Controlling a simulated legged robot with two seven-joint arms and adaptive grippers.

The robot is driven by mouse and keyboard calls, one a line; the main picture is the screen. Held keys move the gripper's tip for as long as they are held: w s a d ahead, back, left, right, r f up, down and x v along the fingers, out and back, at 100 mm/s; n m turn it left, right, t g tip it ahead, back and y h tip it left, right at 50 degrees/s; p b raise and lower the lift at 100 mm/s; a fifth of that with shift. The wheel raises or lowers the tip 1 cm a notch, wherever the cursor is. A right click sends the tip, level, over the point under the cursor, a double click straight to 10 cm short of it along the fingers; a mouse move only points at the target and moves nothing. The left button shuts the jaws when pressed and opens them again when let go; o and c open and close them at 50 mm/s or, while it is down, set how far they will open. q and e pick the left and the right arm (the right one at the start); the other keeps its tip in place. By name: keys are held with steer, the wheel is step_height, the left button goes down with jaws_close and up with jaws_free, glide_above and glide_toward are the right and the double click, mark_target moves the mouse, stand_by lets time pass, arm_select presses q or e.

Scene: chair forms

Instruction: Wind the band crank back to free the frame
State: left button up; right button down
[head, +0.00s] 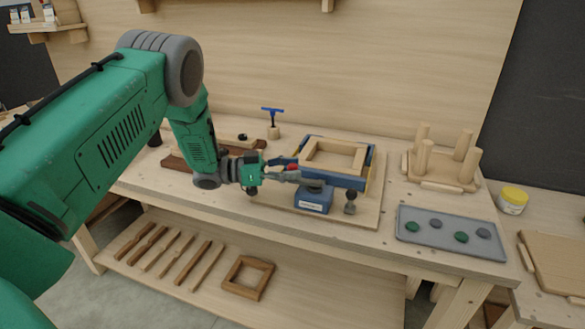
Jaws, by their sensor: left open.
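The light wooden frame (333,154) lies on a board (368,215) on the workbench, with a blue band (352,182) around it and yellow at its corners. A blue block with a white label (313,201) stands at the band's near side. A dark part on its top, perhaps the crank, is partly covered by my gripper. A small dark-knobbed post (350,203) stands right of the block. My left gripper (312,182) is open, its fingers over the top of the blue block. Whether they touch the crank cannot be told. My right gripper is out of view.
A blue T-handled tool (273,118) stands behind the frame. Right are an upturned stool form (440,167), a grey tray (451,238) with several pads and a yellow-lidded jar (512,200). Dark wooden parts (180,160) lie left. The lower shelf (300,285) holds slats and another frame.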

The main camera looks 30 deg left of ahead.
arm_select(q)
steer(key=shift+d, duration=0.1)
jaws_close()
